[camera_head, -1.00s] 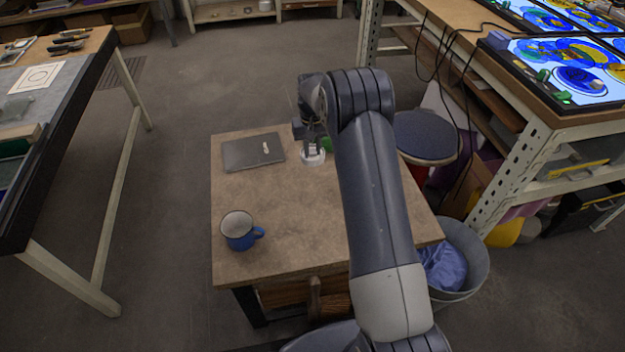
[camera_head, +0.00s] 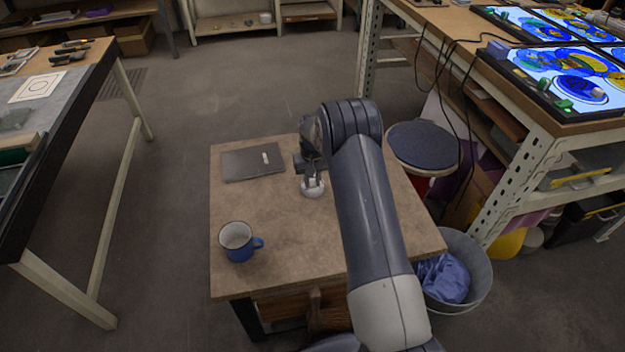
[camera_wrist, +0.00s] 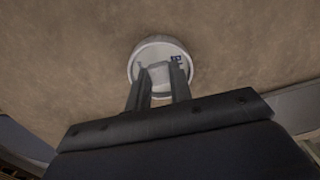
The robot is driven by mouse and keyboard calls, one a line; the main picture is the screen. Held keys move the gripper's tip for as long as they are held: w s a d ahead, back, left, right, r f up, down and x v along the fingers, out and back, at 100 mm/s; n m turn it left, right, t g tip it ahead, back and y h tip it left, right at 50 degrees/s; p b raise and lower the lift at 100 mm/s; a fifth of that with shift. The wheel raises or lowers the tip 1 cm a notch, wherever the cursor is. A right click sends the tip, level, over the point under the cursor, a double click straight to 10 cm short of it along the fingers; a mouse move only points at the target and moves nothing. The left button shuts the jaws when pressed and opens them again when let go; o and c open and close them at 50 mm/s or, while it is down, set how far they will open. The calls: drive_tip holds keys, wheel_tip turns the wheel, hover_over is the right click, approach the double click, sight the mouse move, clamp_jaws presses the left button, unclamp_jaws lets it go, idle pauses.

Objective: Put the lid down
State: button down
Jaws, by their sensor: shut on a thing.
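My gripper (camera_head: 313,176) is over the small brown table (camera_head: 290,238), to the right of the grey flat pad, pointing down. It is shut on the round white lid (camera_head: 313,192). In the wrist view the lid (camera_wrist: 150,50) shows as a white disc with a raised rim, and the two dark fingers (camera_wrist: 161,82) grip a pale part at its middle. A small blue mark shows on the lid. The lid is level and close to the tabletop; I cannot tell if it touches.
A grey flat pad (camera_head: 240,165) with a small white piece (camera_head: 265,157) lies at the back left of the table. A blue mug (camera_head: 238,243) stands at the front left. A stool (camera_head: 423,147) and a bucket (camera_head: 470,290) stand to the right. The table's middle is clear.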

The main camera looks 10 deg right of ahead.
sight(314, 192)
drive_tip(key=c, duration=1.3)
unclamp_jaws()
drive_tip(key=shift+f, duration=0.1)
drive_tip(key=shift+o, duration=0.2)
